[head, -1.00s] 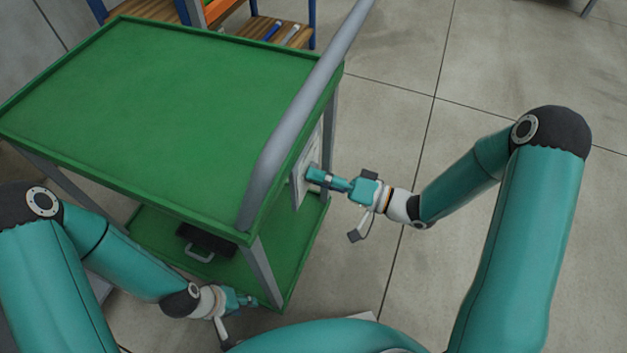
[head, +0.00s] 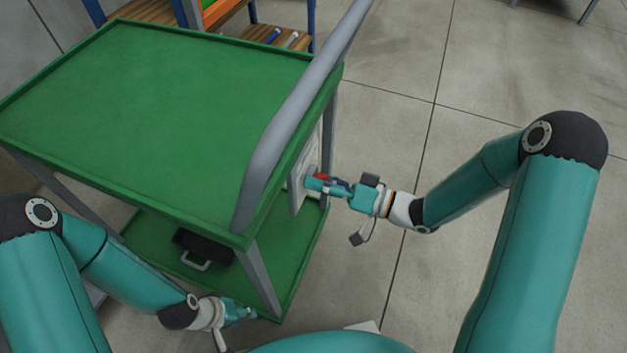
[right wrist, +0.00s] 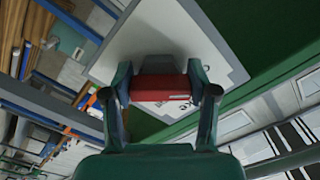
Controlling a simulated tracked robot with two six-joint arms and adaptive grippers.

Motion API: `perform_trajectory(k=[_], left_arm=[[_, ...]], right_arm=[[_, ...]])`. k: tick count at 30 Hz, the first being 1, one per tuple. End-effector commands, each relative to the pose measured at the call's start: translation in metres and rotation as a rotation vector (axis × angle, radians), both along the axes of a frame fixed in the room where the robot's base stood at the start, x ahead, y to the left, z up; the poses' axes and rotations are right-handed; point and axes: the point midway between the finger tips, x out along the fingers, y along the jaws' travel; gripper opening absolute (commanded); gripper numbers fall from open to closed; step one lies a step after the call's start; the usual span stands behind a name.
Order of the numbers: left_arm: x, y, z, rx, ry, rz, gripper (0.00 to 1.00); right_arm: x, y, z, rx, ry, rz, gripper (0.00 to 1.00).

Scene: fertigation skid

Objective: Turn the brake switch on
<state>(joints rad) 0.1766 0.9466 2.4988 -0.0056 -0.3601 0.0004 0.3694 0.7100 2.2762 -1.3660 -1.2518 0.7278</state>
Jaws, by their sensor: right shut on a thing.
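The brake switch shows as a red part (right wrist: 160,87) on a pale panel (right wrist: 168,42) in the right wrist view. The panel (head: 299,186) is on the end of the green cart, under its handle. My right gripper (right wrist: 162,90) has one finger on each side of the red part and is shut on it. In the head view the right gripper (head: 314,182) is at the panel, with a bit of the red switch (head: 321,176) showing above its fingers. My left gripper (head: 248,313) is low by the cart's near corner; its fingers are too small to read.
The green cart (head: 150,110) has an empty top and a grey handle bar (head: 285,125). A black case (head: 204,247) lies on its lower shelf. A wooden rack (head: 290,38) stands behind. The floor (head: 390,90) to the right is clear.

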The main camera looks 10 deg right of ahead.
Motion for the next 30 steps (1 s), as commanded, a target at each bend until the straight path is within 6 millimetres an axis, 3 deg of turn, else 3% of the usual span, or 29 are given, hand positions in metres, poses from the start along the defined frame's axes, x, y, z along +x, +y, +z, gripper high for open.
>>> perform_trajectory(k=[3, 4, 8, 20, 26, 30], left_arm=[[0.0, 0.0, -0.001, 0.0, 0.0, 0.0, 0.4], [0.0, 0.0, -0.001, 0.0, 0.0, 0.0, 0.4], [0.0, 0.0, -0.001, 0.0, 0.0, 0.0, 0.4], [0.0, 0.0, 0.0, 0.0, 0.0, 0.0, 0.4], [0.0, 0.0, 0.001, 0.0, 0.0, 0.0, 0.4], [0.0, 0.0, 0.001, 0.0, 0.0, 0.0, 0.4]], right_arm=[[0.0, -0.002, -0.005, -0.009, 0.01, -0.007, 0.23], [0.0, -0.002, -0.005, -0.009, 0.01, -0.007, 0.63], [0.001, -0.002, -0.004, -0.007, 0.008, -0.005, 0.84], [-0.001, -0.003, -0.002, -0.005, 0.004, -0.002, 0.84], [-0.013, -0.024, -0.002, -0.005, 0.004, -0.006, 0.84], [-0.029, -0.048, -0.003, -0.005, 0.005, -0.009, 0.84]])
